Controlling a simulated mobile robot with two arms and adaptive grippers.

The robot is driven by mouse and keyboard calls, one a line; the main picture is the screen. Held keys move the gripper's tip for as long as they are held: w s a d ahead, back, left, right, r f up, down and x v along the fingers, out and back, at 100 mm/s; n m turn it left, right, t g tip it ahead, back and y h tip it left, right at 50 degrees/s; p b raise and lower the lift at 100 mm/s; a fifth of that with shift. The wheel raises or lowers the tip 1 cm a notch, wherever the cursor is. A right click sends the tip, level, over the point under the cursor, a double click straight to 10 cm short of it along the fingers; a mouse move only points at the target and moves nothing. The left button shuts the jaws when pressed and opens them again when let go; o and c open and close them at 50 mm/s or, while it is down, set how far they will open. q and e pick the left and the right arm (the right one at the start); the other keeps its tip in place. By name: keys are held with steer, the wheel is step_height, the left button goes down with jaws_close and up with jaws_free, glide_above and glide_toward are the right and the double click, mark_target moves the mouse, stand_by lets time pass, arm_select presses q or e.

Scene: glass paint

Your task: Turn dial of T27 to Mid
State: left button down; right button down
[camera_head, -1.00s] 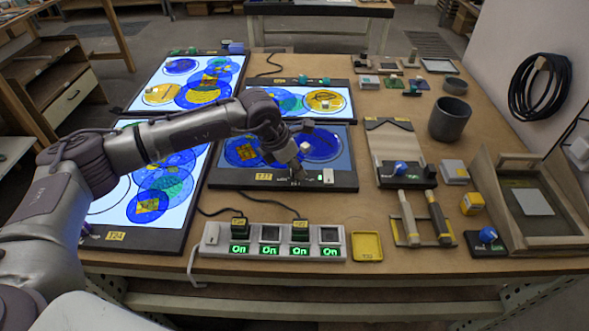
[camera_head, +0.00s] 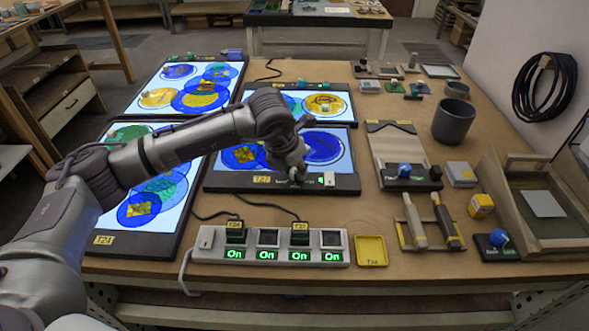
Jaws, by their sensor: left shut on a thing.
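The T27 light panel (camera_head: 225,180) lies in the middle of the table, with a yellow label (camera_head: 262,179) on its dark front edge. Its surface is lit and bears blue and yellow round glass pieces. A white switch (camera_head: 329,180) sits at the right of that edge, with a small green light beside it. My left gripper (camera_head: 299,175) points down at the front edge, between label and switch, and is shut on the dial. The dial is hidden by the fingers, so its setting cannot be read. My right gripper is out of view.
A power strip (camera_head: 205,240) with several green "On" displays lies in front of the panel. A yellow tray (camera_head: 371,250) is beside it. Other lit panels stand left and behind. A grey cup (camera_head: 453,122) and a blue-knobbed device (camera_head: 497,239) are at right.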

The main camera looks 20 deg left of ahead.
arm_select(q)
steer(key=c, duration=0.9)
jaws_free()
steer(key=shift+o, duration=0.2)
steer(key=shift+r, duration=0.15)
steer(key=v, duration=1.1)
steer(key=shift+s+r, duration=0.3)
steer(key=shift+r, duration=0.05)
steer(key=shift+a+f, duration=0.1)
